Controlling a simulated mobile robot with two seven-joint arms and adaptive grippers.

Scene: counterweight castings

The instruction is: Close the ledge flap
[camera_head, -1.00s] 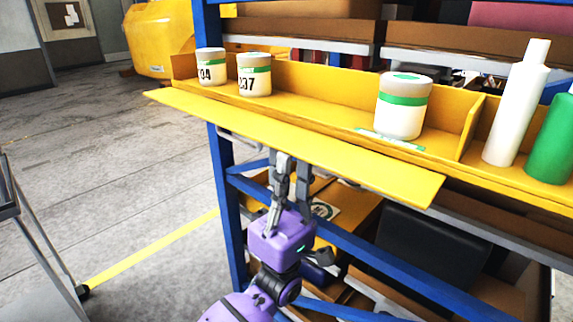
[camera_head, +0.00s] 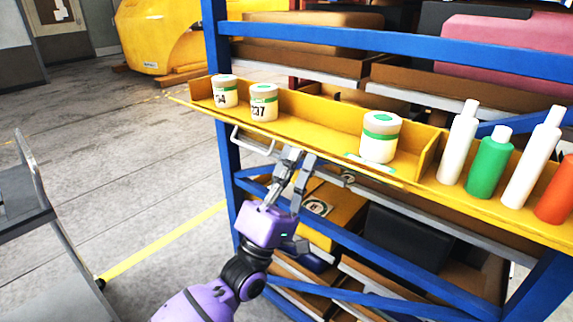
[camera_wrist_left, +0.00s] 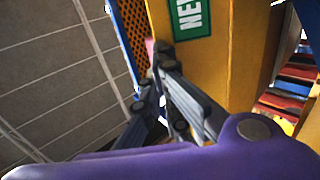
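The yellow ledge flap (camera_head: 222,118) shows as a thin strip along the front of the yellow ledge, running from the left post to below the right jar. It looks nearly edge-on, and its exact angle is unclear. My left gripper (camera_head: 301,153) is just below the flap's edge, its fingers pointing up and slightly apart. Nothing shows between them; whether they touch the flap is unclear. In the left wrist view, the fingers (camera_wrist_left: 156,66) are beside an orange-yellow surface with a green label (camera_wrist_left: 192,17). My right gripper is out of view.
White jars with green bands (camera_head: 380,138) stand on the ledge. White, green and orange bottles (camera_head: 489,162) stand farther right. A blue post (camera_head: 229,165) and blue rails bound the rack. A grey cart (camera_head: 30,185) is at the left; floor between is open.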

